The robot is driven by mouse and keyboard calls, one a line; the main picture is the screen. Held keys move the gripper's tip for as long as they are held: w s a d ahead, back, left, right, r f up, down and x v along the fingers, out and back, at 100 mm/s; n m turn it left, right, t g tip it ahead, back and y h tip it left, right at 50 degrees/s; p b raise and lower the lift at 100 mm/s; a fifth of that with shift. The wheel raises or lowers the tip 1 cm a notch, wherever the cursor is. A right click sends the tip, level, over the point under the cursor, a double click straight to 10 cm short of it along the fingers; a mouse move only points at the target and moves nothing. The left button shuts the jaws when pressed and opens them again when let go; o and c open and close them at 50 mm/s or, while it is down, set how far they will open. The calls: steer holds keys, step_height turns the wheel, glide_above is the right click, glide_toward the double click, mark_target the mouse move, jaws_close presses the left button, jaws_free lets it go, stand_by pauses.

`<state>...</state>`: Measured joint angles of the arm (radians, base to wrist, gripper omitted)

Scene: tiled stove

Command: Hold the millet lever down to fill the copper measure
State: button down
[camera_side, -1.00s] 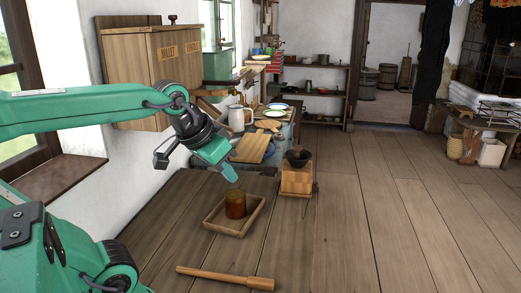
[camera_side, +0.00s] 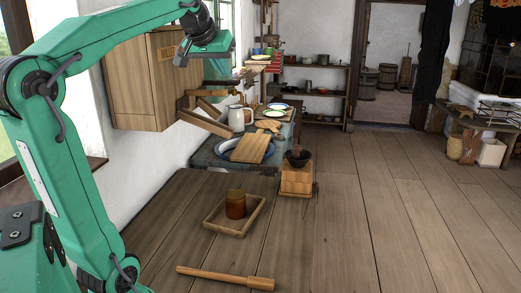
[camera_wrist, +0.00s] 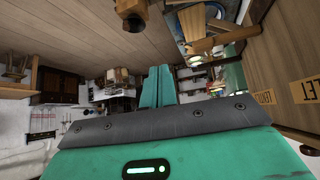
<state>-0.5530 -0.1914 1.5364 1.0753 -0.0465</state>
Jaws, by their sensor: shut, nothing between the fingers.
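I cannot tell for sure which lever is the millet one. The copper measure (camera_side: 236,205) stands upright in a shallow wooden tray (camera_side: 211,222); its contents are hidden. My gripper (camera_side: 230,43) is shut and empty, above the levers and apart from them. Its closed fingers (camera_wrist: 161,85) show in the wrist view.
A wooden mallet-like tool (camera_side: 226,278) lies at the table's front. A small wooden grinder (camera_side: 296,178) stands right of the tray. A side table behind holds a white jug (camera_side: 237,118), a board (camera_side: 252,149) and plates. The floor at right is clear.

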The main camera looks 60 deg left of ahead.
steer(key=a+r+n+y, duration=0.1)
steer(key=a+r, duration=0.3)
steer(key=a, duration=0.4)
steer(key=shift+a+r+n, duration=0.15)
steer(key=shift+r+n, duration=0.1)
steer(key=shift+n, duration=0.25)
glide_above(218, 91)
steer(key=shift+y, duration=0.3)
steer(key=f, duration=0.7)
steer(key=shift+s+d+f, duration=0.1)
steer(key=shift+s+d, duration=0.05)
steer(key=shift+d, duration=0.1)
steer(key=shift+f, duration=1.95)
